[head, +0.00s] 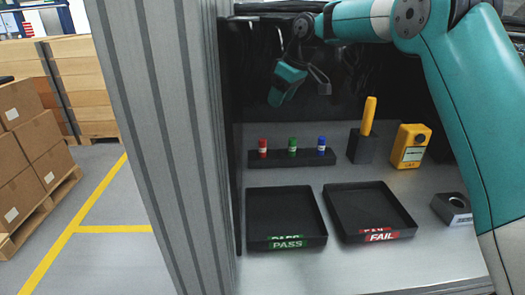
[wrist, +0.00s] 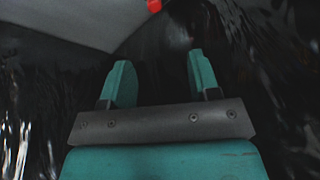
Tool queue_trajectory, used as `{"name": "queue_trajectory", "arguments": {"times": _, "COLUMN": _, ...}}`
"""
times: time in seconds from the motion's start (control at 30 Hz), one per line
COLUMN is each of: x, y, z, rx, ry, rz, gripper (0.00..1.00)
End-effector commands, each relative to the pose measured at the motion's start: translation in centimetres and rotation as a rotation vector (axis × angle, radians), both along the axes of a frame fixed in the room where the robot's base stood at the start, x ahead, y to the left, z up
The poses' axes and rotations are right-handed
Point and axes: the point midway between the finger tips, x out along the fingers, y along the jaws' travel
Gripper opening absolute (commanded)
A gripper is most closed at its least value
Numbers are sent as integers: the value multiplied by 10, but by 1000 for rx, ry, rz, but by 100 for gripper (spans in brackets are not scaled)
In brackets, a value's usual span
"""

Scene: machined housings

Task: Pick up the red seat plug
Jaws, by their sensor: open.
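The red seat plug (head: 262,147) stands upright at the left end of a dark rack, with a pale band round its lower part. In the wrist view a small red piece (wrist: 154,5), likely its top, shows at the upper edge, beyond the fingertips. My gripper (head: 284,88) is above and behind the rack in the head view, apart from the plug. In the wrist view my gripper (wrist: 158,75) has its two teal fingers spread with nothing between them.
A green plug (head: 292,146) and a blue plug (head: 321,145) stand in the same rack (head: 290,160). The PASS tray (head: 286,215) and FAIL tray (head: 370,208) lie in front. A yellow-handled tool (head: 369,115), a yellow device (head: 410,146) and a metal housing (head: 452,208) are right. A grey ribbed panel (head: 165,130) borders the left.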

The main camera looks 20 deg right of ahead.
Motion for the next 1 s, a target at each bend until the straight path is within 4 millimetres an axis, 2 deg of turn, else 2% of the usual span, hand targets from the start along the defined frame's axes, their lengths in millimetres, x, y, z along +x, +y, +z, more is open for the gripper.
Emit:
{"name": "queue_trajectory", "arguments": {"times": 0.17, "x": 12, "y": -1, "z": -17, "rx": -4, "ry": -6, "rz": 1, "gripper": 56}}
{"name": "queue_trajectory", "arguments": {"times": 0.6, "x": 37, "y": 22, "z": -100, "rx": -5, "ry": -6, "rz": -1, "gripper": 56}}
{"name": "queue_trajectory", "arguments": {"times": 0.87, "x": 43, "y": 27, "z": -119, "rx": -4, "ry": -7, "rz": 0, "gripper": 56}}
{"name": "queue_trajectory", "arguments": {"times": 1.0, "x": 47, "y": 32, "z": -137, "rx": -4, "ry": -4, "rz": -1, "gripper": 56}}
